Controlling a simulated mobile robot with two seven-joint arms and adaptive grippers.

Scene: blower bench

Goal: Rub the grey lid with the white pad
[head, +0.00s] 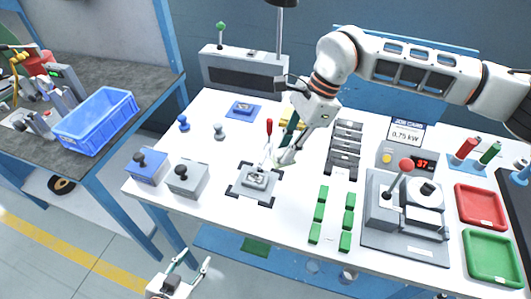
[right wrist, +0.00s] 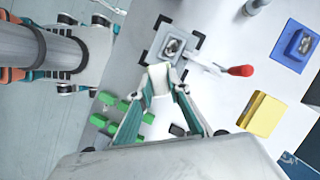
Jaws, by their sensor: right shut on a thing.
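The grey lid (head: 257,179) is a square grey plate with a shiny metal part on top, lying between black corner brackets on the white bench. It also shows in the right wrist view (right wrist: 171,46). My right gripper (head: 286,152) is just right of the lid. The pad's height above the bench is hard to tell. My left gripper (head: 193,262) is open and empty in front of the bench, low in the head view.
A red-handled lever (head: 269,128) stands beside the lid's brackets. Blue (head: 147,168) and grey (head: 187,180) knobbed boxes are to the left. Several green blocks (head: 320,195) and a grey lever machine (head: 380,235) are to the right. A yellow block (right wrist: 262,114) lies behind the gripper.

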